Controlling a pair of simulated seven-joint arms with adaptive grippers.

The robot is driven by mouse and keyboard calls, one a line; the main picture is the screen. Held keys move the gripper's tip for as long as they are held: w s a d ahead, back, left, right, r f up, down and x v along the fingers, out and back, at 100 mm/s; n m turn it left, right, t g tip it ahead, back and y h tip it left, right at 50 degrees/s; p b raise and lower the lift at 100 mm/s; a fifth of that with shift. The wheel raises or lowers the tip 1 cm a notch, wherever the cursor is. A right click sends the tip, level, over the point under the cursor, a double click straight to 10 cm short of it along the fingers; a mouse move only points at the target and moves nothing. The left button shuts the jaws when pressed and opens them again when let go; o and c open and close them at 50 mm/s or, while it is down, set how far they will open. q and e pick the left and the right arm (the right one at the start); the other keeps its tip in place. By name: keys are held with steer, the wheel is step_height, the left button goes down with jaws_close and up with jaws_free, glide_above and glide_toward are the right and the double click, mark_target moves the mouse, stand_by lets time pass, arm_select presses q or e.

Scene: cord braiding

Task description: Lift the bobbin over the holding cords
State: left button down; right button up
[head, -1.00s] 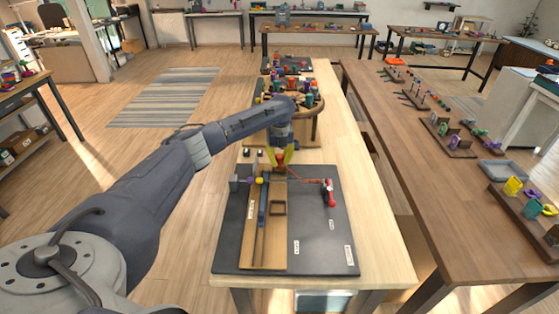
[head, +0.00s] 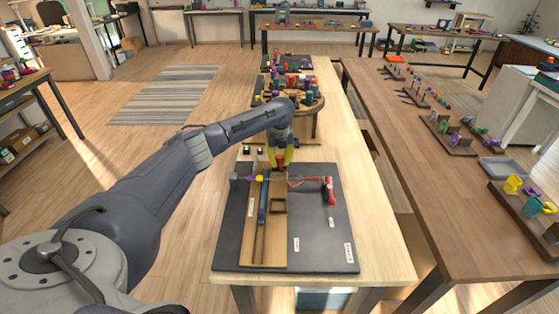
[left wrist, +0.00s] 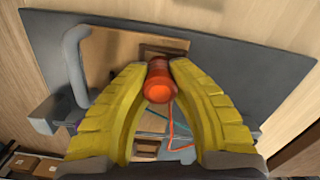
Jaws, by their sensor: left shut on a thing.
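My left gripper (head: 280,157) has yellow fingers and stands over the far part of the dark board. In the left wrist view its fingertips (left wrist: 158,75) are closed on both sides of an orange-red bobbin (left wrist: 158,84). A red cord (left wrist: 170,130) shows below the bobbin between the fingers. In the head view red cord (head: 305,180) runs across the board towards a red clamp-like piece (head: 329,191) on the right. The fingers hide much of the bobbin there, and I cannot tell its height over the cords. My right gripper is out of view.
The dark board (head: 335,235) carries a wooden plate (head: 277,250), a blue bar (head: 262,203) and a grey block (head: 234,178) at its left edge. Behind it stands a round wooden stand with several coloured bobbins (head: 300,82). The pale table's front right is clear.

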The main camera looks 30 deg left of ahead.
arm_select(q)
steer(key=c, duration=1.2)
jaws_free()
